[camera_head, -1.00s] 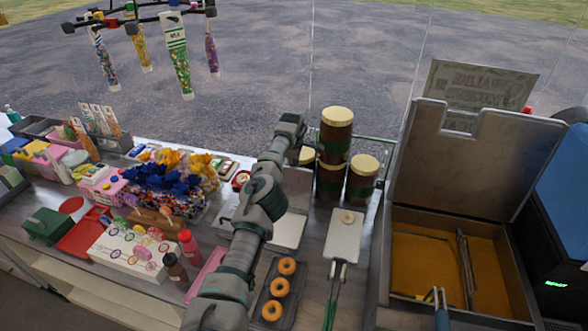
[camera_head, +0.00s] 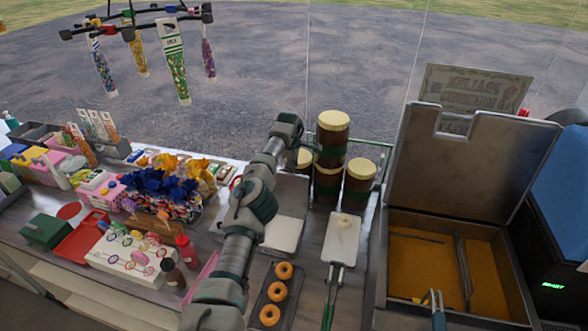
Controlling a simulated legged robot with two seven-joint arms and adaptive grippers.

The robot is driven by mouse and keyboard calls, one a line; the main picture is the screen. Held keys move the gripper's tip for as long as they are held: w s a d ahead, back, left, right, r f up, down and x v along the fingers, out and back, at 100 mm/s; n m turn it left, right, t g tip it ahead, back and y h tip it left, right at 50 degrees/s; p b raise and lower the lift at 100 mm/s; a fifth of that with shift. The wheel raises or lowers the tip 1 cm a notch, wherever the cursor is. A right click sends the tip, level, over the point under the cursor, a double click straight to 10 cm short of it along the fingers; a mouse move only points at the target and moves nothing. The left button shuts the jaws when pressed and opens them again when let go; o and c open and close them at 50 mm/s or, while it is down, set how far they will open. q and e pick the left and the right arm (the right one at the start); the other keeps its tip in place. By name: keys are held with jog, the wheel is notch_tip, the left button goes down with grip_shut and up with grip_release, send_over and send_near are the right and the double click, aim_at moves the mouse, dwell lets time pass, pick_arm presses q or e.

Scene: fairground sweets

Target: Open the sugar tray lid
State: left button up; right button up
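The sugar tray (camera_head: 284,234) appears to be the shallow metal tray with a whitish inside, right of my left arm. A grey panel (camera_head: 292,188), seemingly its lid, stands raised at the tray's back edge, partly hidden by my arm. My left gripper (camera_head: 287,127) is at the far end of the arm, above and behind the panel and left of the brown jars. Its fingers do not show clearly, so I cannot tell whether it is open or touches the panel. My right gripper is not in view.
Brown jars with cream lids (camera_head: 332,150) stand close right of my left gripper. A white board (camera_head: 342,240) and a donut tray (camera_head: 262,303) lie nearer. The fryer (camera_head: 378,255) at right has its large lid (camera_head: 455,160) raised. Sweets and bottles crowd the left counter.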

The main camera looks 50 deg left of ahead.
pick_arm(q)
notch_tip(320, 180, up, 10)
jog(key=s+d, duration=0.1)
jog(key=shift+s+d+r, duration=0.15)
jog(key=shift+d, duration=0.05)
jog(key=shift+a, duration=0.25)
dwell(0.3)
